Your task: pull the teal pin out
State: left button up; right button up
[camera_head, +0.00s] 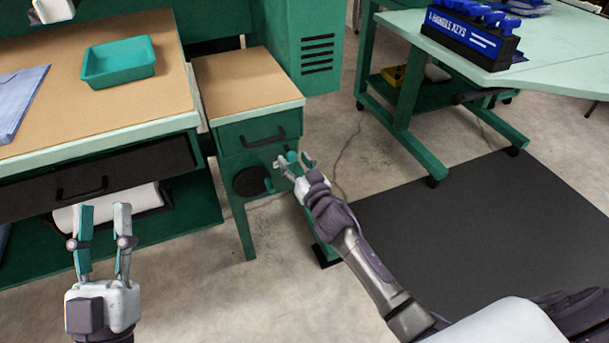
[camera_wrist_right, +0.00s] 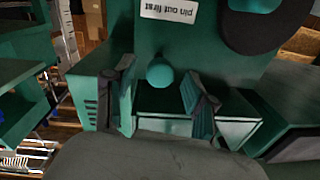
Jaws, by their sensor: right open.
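The teal pin shows a round ball end (camera_head: 291,156) in the head view, by the green stand beside the small drawer cabinet. In the right wrist view the ball (camera_wrist_right: 160,72) lies between the fingers, below an upside-down label "pin out first" (camera_wrist_right: 169,10). My right gripper (camera_head: 296,163) is open around the ball; its fingers (camera_wrist_right: 157,78) stand apart on either side, with gaps visible. The pin's shaft is hidden behind the ball. My left gripper (camera_head: 102,212) is open and empty in front of the workbench.
A dark round disc (camera_head: 250,181) is left of the pin. The drawer cabinet (camera_head: 247,80) and workbench (camera_head: 100,75) with a teal tray (camera_head: 118,62) stand behind. A table (camera_head: 560,55) with a key rack (camera_head: 470,38) is at right. Floor in front is open.

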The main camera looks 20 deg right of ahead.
jog(key=s, duration=1)
jog(key=shift+s+d, duration=0.35)
jog(key=shift+d, duration=0.1)
